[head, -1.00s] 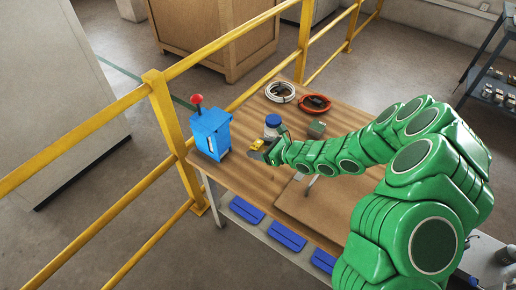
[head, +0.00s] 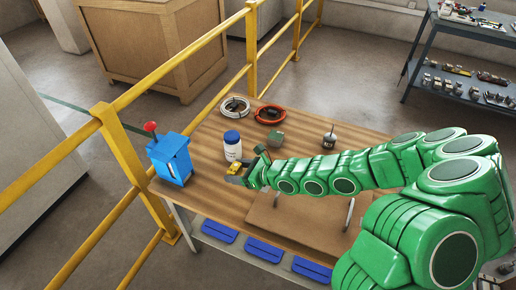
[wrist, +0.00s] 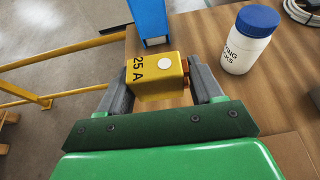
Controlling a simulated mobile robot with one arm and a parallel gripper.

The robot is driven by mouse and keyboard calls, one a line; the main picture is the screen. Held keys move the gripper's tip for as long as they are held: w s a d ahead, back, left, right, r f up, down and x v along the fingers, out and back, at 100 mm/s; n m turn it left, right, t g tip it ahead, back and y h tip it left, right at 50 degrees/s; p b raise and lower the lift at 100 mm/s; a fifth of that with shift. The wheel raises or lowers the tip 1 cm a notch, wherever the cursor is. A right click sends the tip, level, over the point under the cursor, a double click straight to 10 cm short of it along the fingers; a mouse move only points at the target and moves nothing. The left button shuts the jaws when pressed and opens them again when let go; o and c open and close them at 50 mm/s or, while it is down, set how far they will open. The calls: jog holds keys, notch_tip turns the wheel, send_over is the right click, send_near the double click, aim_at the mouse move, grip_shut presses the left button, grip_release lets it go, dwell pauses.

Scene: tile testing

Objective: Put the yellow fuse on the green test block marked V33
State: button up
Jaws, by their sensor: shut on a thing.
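The yellow fuse (head: 235,169), marked "25 A", is gripped between my two fingers; it also shows large in the wrist view (wrist: 157,75). My gripper (head: 238,173) is shut on it over the wooden table, in front of the white jar with the blue lid. The fuse's height above the table cannot be told exactly. A small green block (head: 276,138) sits on the table behind and to the right of my gripper. Its marking is too small to read, so I cannot tell whether it is V33.
The jar (head: 232,150) stands close behind the fuse. A blue box with a red knob (head: 171,160) is at the left table edge. White (head: 234,106) and orange (head: 269,114) cable coils lie at the back. A brown board (head: 290,222) lies at the front. Yellow railing (head: 120,155) borders the left.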

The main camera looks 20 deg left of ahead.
jog(key=w+d+r+m+t, duration=0.1)
jog(key=w+d+r+t, duration=0.15)
jog(key=w, duration=0.35)
jog(key=w+d+r+m+t+h, duration=0.1)
jog(key=w+d+m, duration=0.1)
jog(key=w+d, duration=0.35)
jog(key=w+d+r+m+t, duration=0.1)
jog(key=w, duration=0.7)
send_over(277, 136)
jog(key=s+d, duration=0.1)
jog(key=s, duration=0.1)
jog(key=f, duration=0.7)
jog(key=shift+d+f, duration=0.1)
jog(key=shift+d, duration=0.1)
jog(key=shift+w+a+f+t, duration=0.3)
jog(key=shift+w+f, duration=0.1)
jog(key=shift+f, duration=0.1)
jog(key=shift+w+a+f, duration=0.3)
jog(key=shift+w+f, duration=0.3)
jog(key=shift+f, duration=1.75)
jog(key=o, duration=1.1)
jog(key=shift+f, duration=0.1)
